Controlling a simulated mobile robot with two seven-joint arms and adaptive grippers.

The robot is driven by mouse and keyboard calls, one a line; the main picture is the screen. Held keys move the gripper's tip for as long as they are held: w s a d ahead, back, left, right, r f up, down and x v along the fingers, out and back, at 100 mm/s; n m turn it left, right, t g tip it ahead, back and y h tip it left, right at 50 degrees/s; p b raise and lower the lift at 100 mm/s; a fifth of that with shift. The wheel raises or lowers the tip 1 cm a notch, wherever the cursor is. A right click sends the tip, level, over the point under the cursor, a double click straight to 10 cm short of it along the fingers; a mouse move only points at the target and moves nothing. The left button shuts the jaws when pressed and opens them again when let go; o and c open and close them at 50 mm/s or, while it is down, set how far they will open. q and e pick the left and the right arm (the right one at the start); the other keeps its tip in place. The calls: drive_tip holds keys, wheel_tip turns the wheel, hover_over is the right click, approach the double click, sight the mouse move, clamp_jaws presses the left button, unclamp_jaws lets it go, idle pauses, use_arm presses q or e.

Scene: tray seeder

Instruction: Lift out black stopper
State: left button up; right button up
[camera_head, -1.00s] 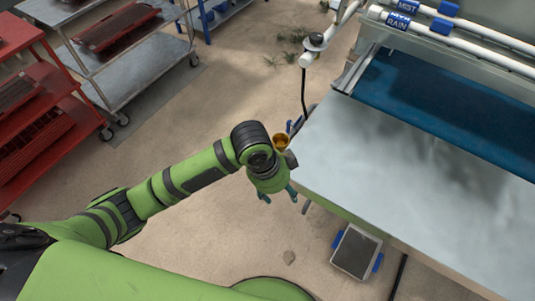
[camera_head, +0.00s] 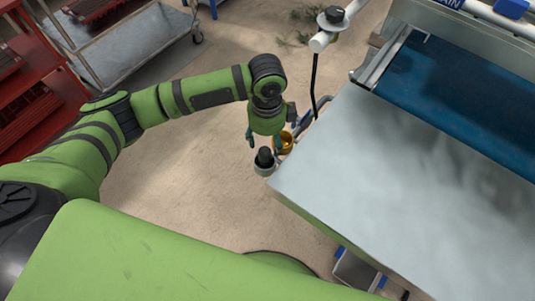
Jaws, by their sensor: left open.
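The stopper's top shows between and slightly below the fingertips. I cannot tell whether the fingers touch it. The gripper holds nothing that I can see. My right gripper is out of view.
An amber cup (camera_head: 285,142) is close to the right finger. The metal table (camera_head: 370,180) has a bare top, with a blue belt (camera_head: 460,100) behind. Carts are at upper left.

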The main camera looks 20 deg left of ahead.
sight(265, 151)
use_arm(q)
drive_tip(key=f, duration=0.6)
drive_tip(key=shift+s+a+f, duration=0.25)
clamp_jaws()
